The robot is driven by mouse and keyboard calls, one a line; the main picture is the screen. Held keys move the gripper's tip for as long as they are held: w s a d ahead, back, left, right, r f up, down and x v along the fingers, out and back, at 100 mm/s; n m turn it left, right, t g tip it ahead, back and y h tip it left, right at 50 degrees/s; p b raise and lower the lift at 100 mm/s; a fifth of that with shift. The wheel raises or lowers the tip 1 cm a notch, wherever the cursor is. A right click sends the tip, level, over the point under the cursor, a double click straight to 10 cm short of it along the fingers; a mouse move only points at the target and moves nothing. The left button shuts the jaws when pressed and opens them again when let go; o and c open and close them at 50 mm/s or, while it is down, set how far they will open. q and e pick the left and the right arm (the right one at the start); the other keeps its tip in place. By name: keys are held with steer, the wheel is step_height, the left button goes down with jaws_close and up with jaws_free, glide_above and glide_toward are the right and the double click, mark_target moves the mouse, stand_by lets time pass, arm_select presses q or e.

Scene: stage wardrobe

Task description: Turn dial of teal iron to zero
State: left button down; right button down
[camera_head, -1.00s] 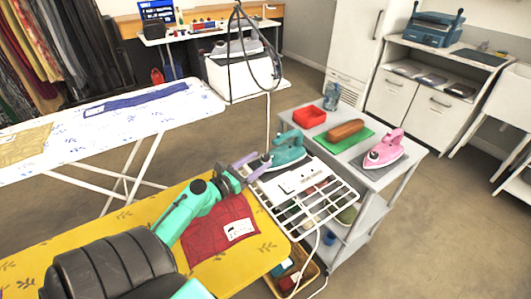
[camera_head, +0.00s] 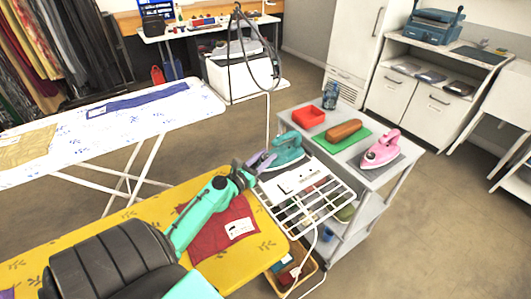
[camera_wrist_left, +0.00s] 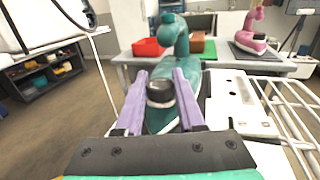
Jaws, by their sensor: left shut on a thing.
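My left gripper (camera_head: 264,161) reaches the near end of the iron from the left. In the left wrist view its purple fingers (camera_wrist_left: 160,88) stand on both sides of the dial and are shut on it. The dial's marks cannot be read. My right gripper is not in view.
A pink iron (camera_head: 382,149), a red tray (camera_head: 309,116) and a brown roll on a green mat share the cart. The white wire rack (camera_head: 326,204) juts beside the teal iron. A yellow ironing board (camera_head: 255,262) with a red cloth lies under my left arm.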

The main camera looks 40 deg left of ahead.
arm_select(q)
steer(key=n+y+p, duration=0.2)
steer(key=y, duration=0.1)
steer(key=shift+r, duration=0.35)
steer(key=shift+f+n+g+y+p, duration=0.25)
steer(key=shift+n+g+y+p, duration=0.2)
steer(key=shift+n+y, duration=0.35)
steer(key=shift+f+y, duration=0.1)
steer(key=shift+y, duration=0.2)
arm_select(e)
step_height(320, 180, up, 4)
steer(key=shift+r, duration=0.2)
arm_select(q)
steer(key=c, duration=0.5)
jaws_free()
